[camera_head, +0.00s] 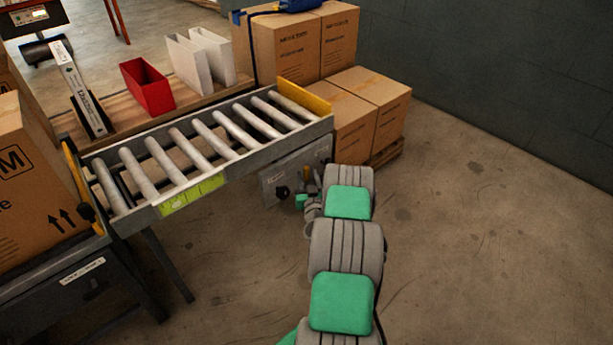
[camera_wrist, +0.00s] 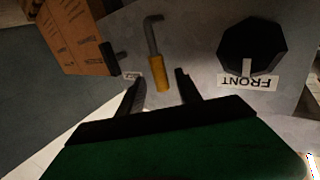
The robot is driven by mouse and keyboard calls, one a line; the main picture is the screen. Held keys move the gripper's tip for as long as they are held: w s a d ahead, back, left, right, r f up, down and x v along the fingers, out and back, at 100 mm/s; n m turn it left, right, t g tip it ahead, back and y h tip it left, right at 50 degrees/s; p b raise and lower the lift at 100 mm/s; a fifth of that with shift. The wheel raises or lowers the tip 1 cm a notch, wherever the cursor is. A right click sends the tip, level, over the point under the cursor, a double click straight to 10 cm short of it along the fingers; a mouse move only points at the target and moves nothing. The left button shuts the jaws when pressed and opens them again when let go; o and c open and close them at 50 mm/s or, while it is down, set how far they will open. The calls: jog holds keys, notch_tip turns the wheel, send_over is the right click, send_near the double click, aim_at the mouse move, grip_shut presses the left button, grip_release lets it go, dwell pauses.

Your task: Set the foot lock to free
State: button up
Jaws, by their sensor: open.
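A grey panel (camera_head: 275,181) sits under the right end of the roller conveyor. In the wrist view the panel (camera_wrist: 195,35) carries a bent metal lever with a yellow grip (camera_wrist: 159,74), and a black knob (camera_wrist: 250,45) beside a label that reads FRONT upside down. The yellow grip also shows in the head view (camera_head: 306,173). A small label near the lever is mostly hidden, and no foot lock wording is readable. My gripper (camera_wrist: 161,80) is open, its fingers on either side of the yellow grip's end in the picture; contact cannot be told.
The roller conveyor (camera_head: 190,143) runs above the panel. Stacked cartons (camera_head: 368,105) on a pallet stand just behind it to the right. A dark part (camera_wrist: 110,58) sticks out near the lever. The floor (camera_head: 480,240) to the right is clear.

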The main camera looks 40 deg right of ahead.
jog(key=shift+w+d, duration=0.35)
jog(key=shift+w, duration=0.25)
grip_shut()
dwell(1.1)
